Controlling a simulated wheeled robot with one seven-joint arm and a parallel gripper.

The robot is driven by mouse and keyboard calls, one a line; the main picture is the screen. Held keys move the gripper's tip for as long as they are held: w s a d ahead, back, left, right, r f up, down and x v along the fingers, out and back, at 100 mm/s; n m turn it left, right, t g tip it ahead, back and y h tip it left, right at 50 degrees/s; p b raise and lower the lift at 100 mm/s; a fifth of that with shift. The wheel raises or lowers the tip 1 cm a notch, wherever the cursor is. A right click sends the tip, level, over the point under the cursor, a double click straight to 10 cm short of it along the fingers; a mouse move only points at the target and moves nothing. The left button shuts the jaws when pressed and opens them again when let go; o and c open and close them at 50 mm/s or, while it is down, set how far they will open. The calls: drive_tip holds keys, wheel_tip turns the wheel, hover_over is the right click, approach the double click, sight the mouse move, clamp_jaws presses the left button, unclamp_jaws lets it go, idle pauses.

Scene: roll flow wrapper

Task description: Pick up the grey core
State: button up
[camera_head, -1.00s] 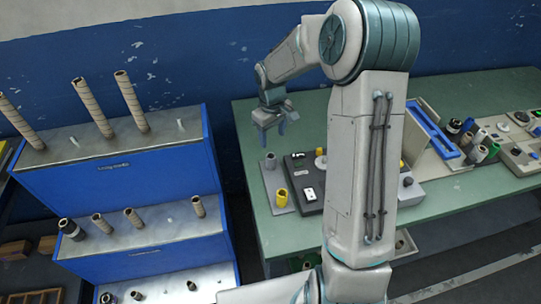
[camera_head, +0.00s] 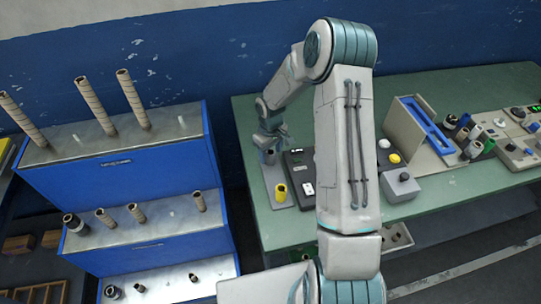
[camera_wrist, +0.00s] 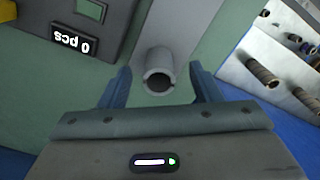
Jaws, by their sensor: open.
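The grey core (camera_wrist: 158,68) is a hollow upright tube. In the wrist view it stands between the two blue fingers of my open gripper (camera_wrist: 160,88), with a gap showing on both sides. In the head view my gripper (camera_head: 269,149) is low over the left end of the green table, around the grey core (camera_head: 269,158), which is mostly hidden behind the fingers.
A dark box with a "0 pcs" display (camera_wrist: 75,38) is close beside the grey core. A blue rack (camera_head: 125,180) with several cardboard cores stands left of the table. My arm hides part of the table's middle.

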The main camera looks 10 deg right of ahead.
sight(270, 154)
drive_tip(key=shift+w+f+p, duration=0.15)
drive_tip(key=shift+f+p, duration=0.25)
drive_tip(key=shift+f, duration=1.25)
drive_tip(key=shift+c, duration=0.4)
drive_tip(key=c, duration=1)
drive_tip(key=shift+o, duration=0.2)
drive_tip(key=shift+r, duration=0.15)
